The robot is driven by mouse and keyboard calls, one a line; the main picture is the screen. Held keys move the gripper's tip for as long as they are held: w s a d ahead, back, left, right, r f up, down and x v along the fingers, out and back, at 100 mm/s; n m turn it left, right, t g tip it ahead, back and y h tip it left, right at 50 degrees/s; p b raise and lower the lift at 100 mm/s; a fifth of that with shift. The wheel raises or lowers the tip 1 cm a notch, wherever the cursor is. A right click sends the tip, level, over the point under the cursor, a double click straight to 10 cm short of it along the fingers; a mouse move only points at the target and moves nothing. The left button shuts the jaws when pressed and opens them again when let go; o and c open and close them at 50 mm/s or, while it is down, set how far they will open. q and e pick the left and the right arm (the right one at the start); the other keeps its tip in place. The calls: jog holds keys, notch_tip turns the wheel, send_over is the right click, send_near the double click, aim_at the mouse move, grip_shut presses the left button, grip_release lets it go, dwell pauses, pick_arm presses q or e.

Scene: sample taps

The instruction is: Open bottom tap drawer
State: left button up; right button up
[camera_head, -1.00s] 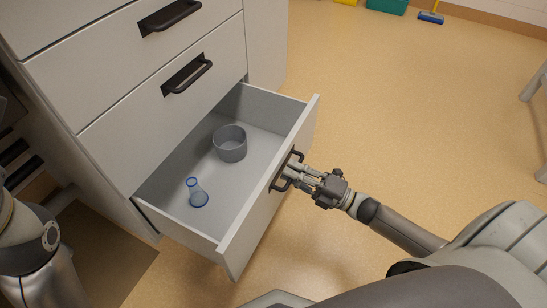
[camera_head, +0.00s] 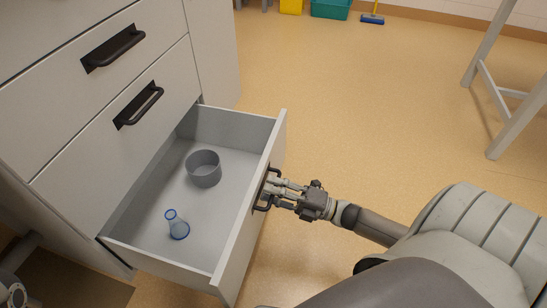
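The bottom drawer (camera_head: 138,262) of the grey cabinet stands pulled well out. Inside it are a grey round bowl (camera_head: 204,170) and a small clear flask with blue rims (camera_head: 177,226). My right gripper (camera_head: 273,190) is at the dark handle (camera_head: 262,189) on the drawer's front, with its fingers around the bar; the exact finger contact is too small to tell. My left gripper is out of view; only a bit of my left arm shows at the lower left edge.
Two closed drawers with dark handles (camera_head: 139,105) are above the open one. The floor (camera_head: 370,130) to the right is clear up to a grey-legged table or stool (camera_head: 497,90). A teal bin (camera_head: 330,9), a yellow bin (camera_head: 291,6) and a blue broom (camera_head: 372,19) are at the back.

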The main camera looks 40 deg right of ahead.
jog(key=v, duration=1.2)
dwell(0.4)
